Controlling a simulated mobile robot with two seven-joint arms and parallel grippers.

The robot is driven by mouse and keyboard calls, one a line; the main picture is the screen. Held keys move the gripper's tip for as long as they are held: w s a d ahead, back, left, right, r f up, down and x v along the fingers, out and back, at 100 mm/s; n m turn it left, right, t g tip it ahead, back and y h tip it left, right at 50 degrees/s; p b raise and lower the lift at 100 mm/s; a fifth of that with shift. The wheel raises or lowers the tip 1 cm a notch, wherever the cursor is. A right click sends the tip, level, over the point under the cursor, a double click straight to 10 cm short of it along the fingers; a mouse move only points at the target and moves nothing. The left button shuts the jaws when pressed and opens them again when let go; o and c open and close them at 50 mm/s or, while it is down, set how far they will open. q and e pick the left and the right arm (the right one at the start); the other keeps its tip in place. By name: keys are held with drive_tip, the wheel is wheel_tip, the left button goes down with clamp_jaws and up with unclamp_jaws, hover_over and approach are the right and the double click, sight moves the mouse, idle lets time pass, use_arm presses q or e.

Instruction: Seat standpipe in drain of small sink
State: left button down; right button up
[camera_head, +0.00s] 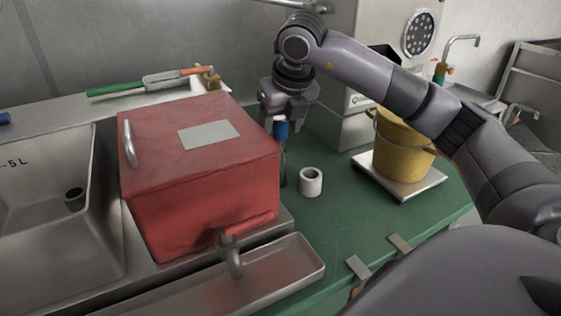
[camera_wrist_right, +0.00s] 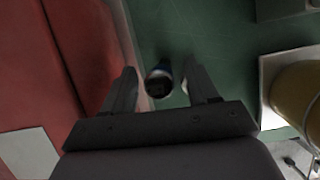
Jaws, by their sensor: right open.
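A slim upright tube with a blue top (camera_head: 281,132), which may be the standpipe, stands on the green table just right of the red box. My right gripper (camera_head: 283,120) points down over its top and is open. In the right wrist view the tube's dark round end (camera_wrist_right: 158,84) shows between the two spread fingers (camera_wrist_right: 160,88), apart from both. A steel sink (camera_head: 30,240) is at the left, with a short dark cylindrical piece (camera_head: 74,199) at its drain area; I cannot tell if this is the small sink. My left gripper is not in view.
The red lidded box (camera_head: 205,185) stands close left of the gripper. A white roll (camera_head: 311,182) stands just right of the tube. A yellow bucket (camera_head: 400,150) sits on a scale (camera_head: 428,183).

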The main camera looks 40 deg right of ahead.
drive_tip(key=shift+x, duration=0.95)
drive_tip(key=shift+c, duration=0.2)
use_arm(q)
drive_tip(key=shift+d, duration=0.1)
use_arm(e)
clamp_jaws()
drive_tip(key=shift+r, duration=0.1)
